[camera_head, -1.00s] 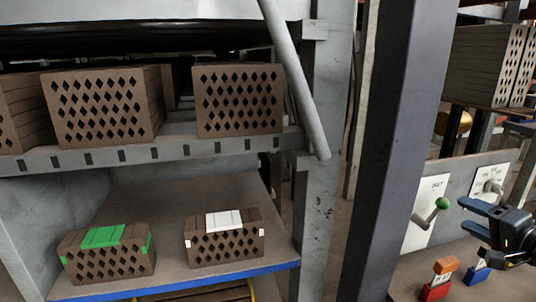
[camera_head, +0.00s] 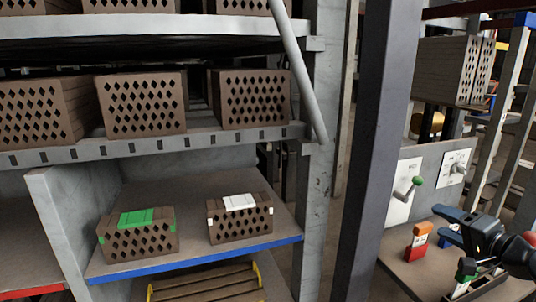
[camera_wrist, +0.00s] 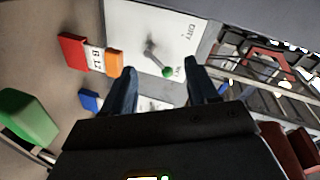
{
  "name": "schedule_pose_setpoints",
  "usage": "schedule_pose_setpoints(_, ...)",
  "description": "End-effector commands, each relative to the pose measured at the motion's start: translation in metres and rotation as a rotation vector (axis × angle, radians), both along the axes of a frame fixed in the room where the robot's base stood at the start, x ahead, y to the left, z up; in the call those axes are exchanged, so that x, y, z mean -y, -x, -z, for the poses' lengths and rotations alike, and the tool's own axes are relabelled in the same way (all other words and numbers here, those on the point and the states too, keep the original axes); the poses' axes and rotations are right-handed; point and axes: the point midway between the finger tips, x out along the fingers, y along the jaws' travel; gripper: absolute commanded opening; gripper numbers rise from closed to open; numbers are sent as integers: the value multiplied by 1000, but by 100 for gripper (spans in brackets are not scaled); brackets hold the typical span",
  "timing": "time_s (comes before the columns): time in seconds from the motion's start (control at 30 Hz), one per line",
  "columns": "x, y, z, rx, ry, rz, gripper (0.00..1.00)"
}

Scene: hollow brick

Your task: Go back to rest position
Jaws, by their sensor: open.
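My gripper (camera_head: 446,224) is at the right of the head view, over the ledge in front of the control panel. Its two blue fingers are apart with nothing between them. In the wrist view the open fingers (camera_wrist: 158,88) point at the panel. A lever with a green knob (camera_head: 416,182) shows beyond the fingers, and it also shows in the wrist view (camera_wrist: 167,71). The gripper is apart from the lever as far as I can tell.
A red and orange block (camera_head: 418,240) stands on the ledge (camera_head: 400,277) beside my gripper. A green item (camera_head: 465,270) is close below my arm. A grey post (camera_head: 370,150) separates the panel from the shelves. Bricks with green (camera_head: 138,230) and white (camera_head: 241,217) marks sit on the blue-edged shelf.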

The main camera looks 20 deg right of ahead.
Motion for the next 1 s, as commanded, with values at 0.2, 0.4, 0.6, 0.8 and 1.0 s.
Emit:
schedule_pose_setpoints(0.2, -17, 9, 24, -32, 33, 13, 59)
schedule_pose_setpoints(0.4, -37, 23, 53, -74, 85, 30, 59)
schedule_pose_setpoints(0.6, -71, 51, 92, -132, 172, 43, 59)
schedule_pose_setpoints(0.8, -125, 105, 136, -206, 336, 36, 59)
schedule_pose_setpoints(1.0, -177, 167, 156, -246, 521, 0, 59)
